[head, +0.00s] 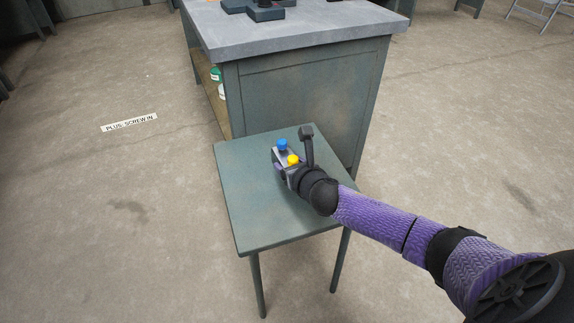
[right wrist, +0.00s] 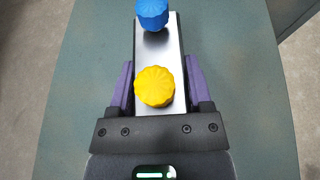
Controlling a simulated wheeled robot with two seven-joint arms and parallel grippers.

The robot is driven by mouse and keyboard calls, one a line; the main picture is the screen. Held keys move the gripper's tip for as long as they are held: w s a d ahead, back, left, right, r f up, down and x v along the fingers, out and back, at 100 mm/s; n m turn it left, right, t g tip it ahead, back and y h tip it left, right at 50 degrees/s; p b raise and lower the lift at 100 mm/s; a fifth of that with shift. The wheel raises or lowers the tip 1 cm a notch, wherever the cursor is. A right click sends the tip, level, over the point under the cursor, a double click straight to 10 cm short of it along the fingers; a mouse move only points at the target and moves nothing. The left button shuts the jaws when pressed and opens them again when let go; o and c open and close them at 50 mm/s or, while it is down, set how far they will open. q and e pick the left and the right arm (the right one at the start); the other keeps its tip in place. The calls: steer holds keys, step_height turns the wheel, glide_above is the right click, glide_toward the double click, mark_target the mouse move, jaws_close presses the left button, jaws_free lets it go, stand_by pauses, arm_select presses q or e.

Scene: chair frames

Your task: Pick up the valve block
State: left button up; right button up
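The valve block (head: 283,156) is a silver metal block with a blue knob (head: 283,145) and a yellow knob (head: 293,160). It is over the top of the small green table (head: 245,205); I cannot tell whether it touches it. In the right wrist view the block (right wrist: 160,55) runs lengthwise between the two purple fingers. My right gripper (right wrist: 160,85) has a finger against each long side, with no clear gap, and looks shut on it. The fingertips are partly hidden by the block's top. My left gripper is not in view.
A larger green workbench (head: 300,100) with a grey top (head: 300,30) stands right behind the small table. Dark parts (head: 265,10) lie on it, and small bottles (head: 216,75) are on its side shelf. A floor label (head: 130,122) lies at left. The surrounding floor is open.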

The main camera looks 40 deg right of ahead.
steer(key=c, duration=0.7)
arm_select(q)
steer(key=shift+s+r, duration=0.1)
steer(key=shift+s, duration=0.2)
arm_select(e)
jaws_close()
arm_select(q)
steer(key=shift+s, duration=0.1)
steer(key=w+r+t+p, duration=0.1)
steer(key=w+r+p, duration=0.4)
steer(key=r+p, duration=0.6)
steer(key=p, duration=0.2)
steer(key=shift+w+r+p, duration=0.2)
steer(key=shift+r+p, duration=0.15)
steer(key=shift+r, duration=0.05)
arm_select(e)
step_height(320, 180, up, 18)
